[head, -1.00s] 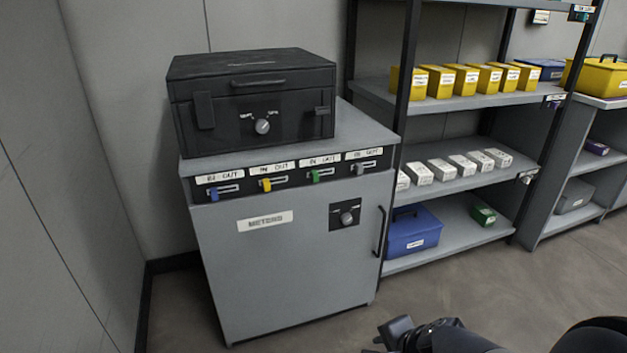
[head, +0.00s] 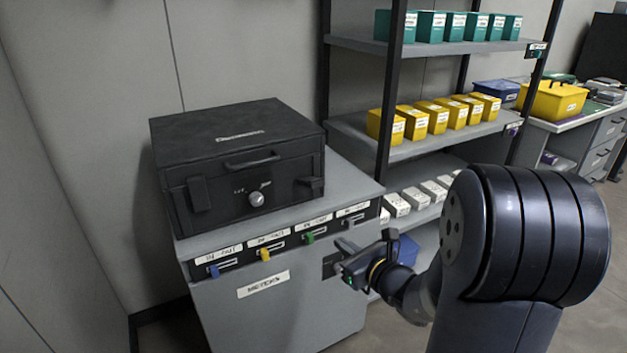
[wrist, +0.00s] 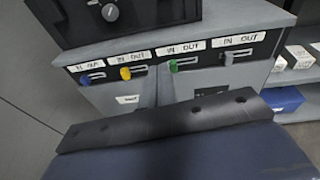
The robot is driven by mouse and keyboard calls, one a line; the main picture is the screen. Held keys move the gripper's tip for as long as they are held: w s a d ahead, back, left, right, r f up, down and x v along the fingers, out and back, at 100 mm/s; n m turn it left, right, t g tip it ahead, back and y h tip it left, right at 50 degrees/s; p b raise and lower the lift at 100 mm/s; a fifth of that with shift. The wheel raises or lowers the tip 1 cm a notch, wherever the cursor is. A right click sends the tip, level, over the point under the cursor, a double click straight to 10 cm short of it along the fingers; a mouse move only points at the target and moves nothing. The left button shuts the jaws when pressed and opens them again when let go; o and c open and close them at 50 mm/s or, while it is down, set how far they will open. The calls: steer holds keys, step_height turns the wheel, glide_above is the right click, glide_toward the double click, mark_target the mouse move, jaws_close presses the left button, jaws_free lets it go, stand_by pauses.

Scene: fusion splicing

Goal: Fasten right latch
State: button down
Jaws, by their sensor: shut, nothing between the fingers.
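A closed black case (head: 235,140) sits on top of the grey cabinet. Its right latch (head: 310,185) is a small dark tab on the front face, lying sideways. Its left latch (head: 199,193) stands upright. A round dial (head: 257,199) and a handle (head: 252,161) are between them. My gripper (head: 345,272) is shut and empty in front of the cabinet, below and right of the right latch and apart from it. In the wrist view the lower front of the case (wrist: 150,12) and its dial (wrist: 110,12) show at the top; the right latch is out of view.
The grey cabinet (head: 255,325) has blue, yellow, green and grey sliders along its top front edge, and a METERS label. A shelf rack (head: 425,145) with yellow, teal and white boxes stands close on the right. A wall is at the left.

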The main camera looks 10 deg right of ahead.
mark_target(310, 182)
steer(key=shift+w+d+r+m+t+h, duration=0.2)
steer(key=shift+w+d+r+m+t, duration=0.1)
steer(key=shift+w+r+m, duration=0.25)
steer(key=shift+w+d+r+m+t+h, duration=0.25)
steer(key=shift+w+d+r+t, duration=0.1)
steer(key=shift+r, duration=0.25)
steer(key=shift+a, duration=0.1)
steer(key=w+a+r+p, duration=0.1)
steer(key=w, duration=0.4)
steer(key=w+a+r, duration=0.1)
steer(key=w+a, duration=0.1)
steer(key=w, duration=0.3)
steer(key=shift+w+a+r+p, duration=0.25)
steer(key=shift+w+r+p, duration=0.1)
steer(key=shift+r+p, duration=0.2)
steer(key=shift+p, duration=0.15)
